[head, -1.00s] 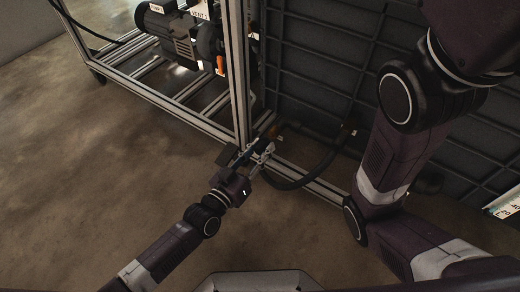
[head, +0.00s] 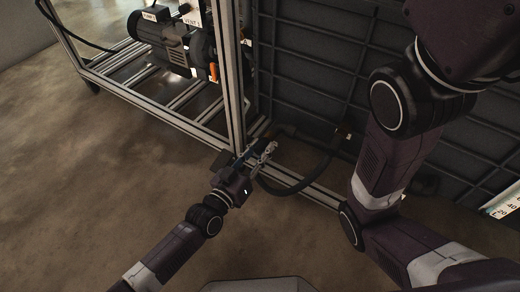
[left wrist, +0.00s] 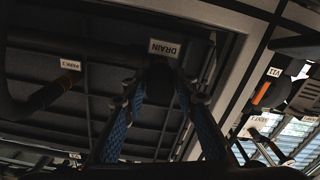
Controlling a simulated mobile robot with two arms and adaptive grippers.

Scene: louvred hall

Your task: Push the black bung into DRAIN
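My left gripper (head: 262,147) reaches low to the foot of the frame post in the head view. In the left wrist view its two blue-padded fingers (left wrist: 161,78) point at the spot below the DRAIN label (left wrist: 166,48). The fingertips stand apart, with a dark shape between them. I cannot make out whether this is the black bung, the drain opening or both, nor whether the fingers press on it. The label reads upside down there. My right arm crosses the right side of the head view; its gripper is not seen.
A black hose (head: 300,185) curves close right of my left gripper. Its end is near the PARK 2 label (left wrist: 70,65). A metal frame post (head: 234,80) rises beside the gripper. A motor pump (head: 160,40) sits in the frame. Open floor (head: 90,180) lies left.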

